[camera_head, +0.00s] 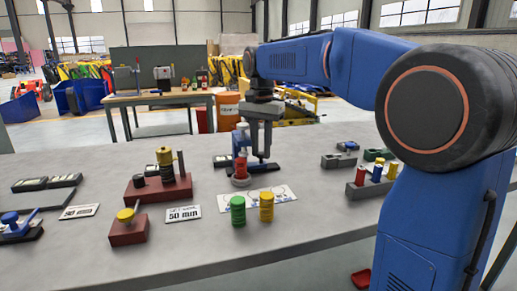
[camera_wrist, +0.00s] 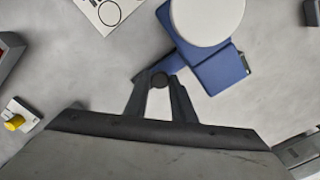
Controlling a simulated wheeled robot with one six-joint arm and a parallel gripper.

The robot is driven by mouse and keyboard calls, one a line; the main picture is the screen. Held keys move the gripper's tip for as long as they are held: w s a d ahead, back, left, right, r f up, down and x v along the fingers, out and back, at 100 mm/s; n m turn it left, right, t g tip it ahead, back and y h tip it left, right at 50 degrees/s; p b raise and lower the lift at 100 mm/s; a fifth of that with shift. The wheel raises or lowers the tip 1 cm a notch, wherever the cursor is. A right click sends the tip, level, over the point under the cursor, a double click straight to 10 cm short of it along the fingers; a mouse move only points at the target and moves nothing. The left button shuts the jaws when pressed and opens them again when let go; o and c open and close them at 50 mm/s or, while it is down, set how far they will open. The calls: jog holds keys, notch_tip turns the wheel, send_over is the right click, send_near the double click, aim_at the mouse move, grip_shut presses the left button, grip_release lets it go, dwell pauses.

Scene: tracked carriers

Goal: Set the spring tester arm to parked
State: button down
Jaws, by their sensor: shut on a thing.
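The spring tester stands near the middle of the grey table in the head view, with a blue upper part (camera_head: 240,138). A red cylinder (camera_head: 241,168) stands upright in it on a pale round foot (camera_head: 241,182). My gripper (camera_head: 261,157) points down just right of the red cylinder. In the wrist view my gripper (camera_wrist: 160,88) is shut on a small dark round knob (camera_wrist: 159,80) by the tester's blue arm (camera_wrist: 215,72). A large pale disc (camera_wrist: 207,18) covers part of the blue body. How the knob joins the arm is hidden.
Green (camera_head: 237,211) and yellow (camera_head: 266,207) cylinders stand on a white printed card (camera_head: 285,194) in front of the tester. A dark red stand (camera_head: 160,190) is to the left. A grey holder (camera_head: 366,189) with coloured cylinders is to the right. Bare table lies in front.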

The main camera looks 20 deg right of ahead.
jog(key=d, duration=0.9)
jog(key=shift+d, duration=0.25)
jog(key=c, duration=1.5)
grip_release()
jog(key=shift+d, duration=0.15)
notch_tip(320, 180, up, 18)
jog(key=shift+f, duration=0.25)
